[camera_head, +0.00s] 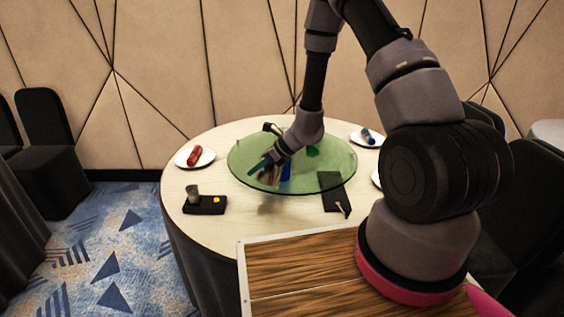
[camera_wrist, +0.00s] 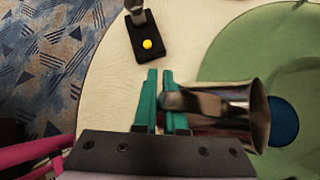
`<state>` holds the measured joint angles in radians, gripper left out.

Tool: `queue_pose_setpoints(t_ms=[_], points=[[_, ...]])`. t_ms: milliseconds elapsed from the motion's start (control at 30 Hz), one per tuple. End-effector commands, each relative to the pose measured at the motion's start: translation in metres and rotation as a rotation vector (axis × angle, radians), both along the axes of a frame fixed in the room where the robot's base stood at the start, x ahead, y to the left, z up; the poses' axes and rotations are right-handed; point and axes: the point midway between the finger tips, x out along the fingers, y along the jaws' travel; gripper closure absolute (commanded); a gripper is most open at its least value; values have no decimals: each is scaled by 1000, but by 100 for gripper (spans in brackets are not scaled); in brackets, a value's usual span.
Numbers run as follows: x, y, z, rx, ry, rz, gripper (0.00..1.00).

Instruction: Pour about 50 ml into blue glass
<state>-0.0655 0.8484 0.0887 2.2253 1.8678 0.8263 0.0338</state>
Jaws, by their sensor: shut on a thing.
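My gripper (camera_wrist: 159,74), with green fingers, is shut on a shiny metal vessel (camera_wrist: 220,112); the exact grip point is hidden. The vessel lies tipped on its side, its wide mouth facing right in the wrist view. The blue glass (camera_wrist: 284,121) shows as a blue round beside that mouth, partly covered by the rim. In the head view the blue glass (camera_head: 286,174) stands on the green glass turntable (camera_head: 335,160), close to my gripper (camera_head: 258,168). I cannot see any liquid or the level in the glass.
A black tray (camera_head: 207,209) with a grey cup (camera_head: 192,192) and a yellow ball (camera_head: 216,200) sits at the left of the round table (camera_head: 185,228). A green object (camera_head: 312,151) and a black folder (camera_head: 332,186) are to the right. A plate (camera_head: 181,159) holds a red item.

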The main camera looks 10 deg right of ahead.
Motion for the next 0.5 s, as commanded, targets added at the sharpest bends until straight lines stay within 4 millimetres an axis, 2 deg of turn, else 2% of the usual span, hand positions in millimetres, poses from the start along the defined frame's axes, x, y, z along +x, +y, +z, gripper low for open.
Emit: queue_pose_setpoints(t_ms=[200,500], points=[[6,-4,18,83,111,0,100],[9,-7,33,155,216,0,100]])
